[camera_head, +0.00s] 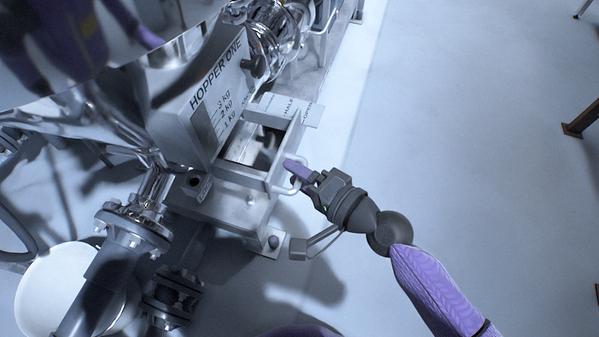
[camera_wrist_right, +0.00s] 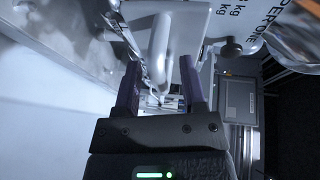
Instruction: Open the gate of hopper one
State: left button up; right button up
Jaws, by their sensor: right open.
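The steel hopper marked HOPPER ONE (camera_head: 218,75) fills the upper left of the head view. Below its label is a box-shaped gate frame (camera_head: 240,176) with a pale loop handle (camera_head: 287,189) on its right side. My right gripper (camera_head: 293,174) is open at this handle, with its purple fingers reaching it from the right. In the right wrist view, a pale handle-like bar (camera_wrist_right: 166,62) runs between the spread fingers of my gripper (camera_wrist_right: 160,82); I cannot tell whether they touch it. My left gripper is not in view.
A marked plate (camera_head: 285,108) reading HALF and OPEN lies beside the gate. Flanged pipes (camera_head: 134,228) and a white round container (camera_head: 45,290) stand at lower left. The floor to the right is mostly clear, with a brown post (camera_head: 582,122) at the far right.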

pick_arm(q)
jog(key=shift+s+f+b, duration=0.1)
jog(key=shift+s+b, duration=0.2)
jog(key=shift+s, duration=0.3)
pick_arm(e)
jog(key=v, duration=1)
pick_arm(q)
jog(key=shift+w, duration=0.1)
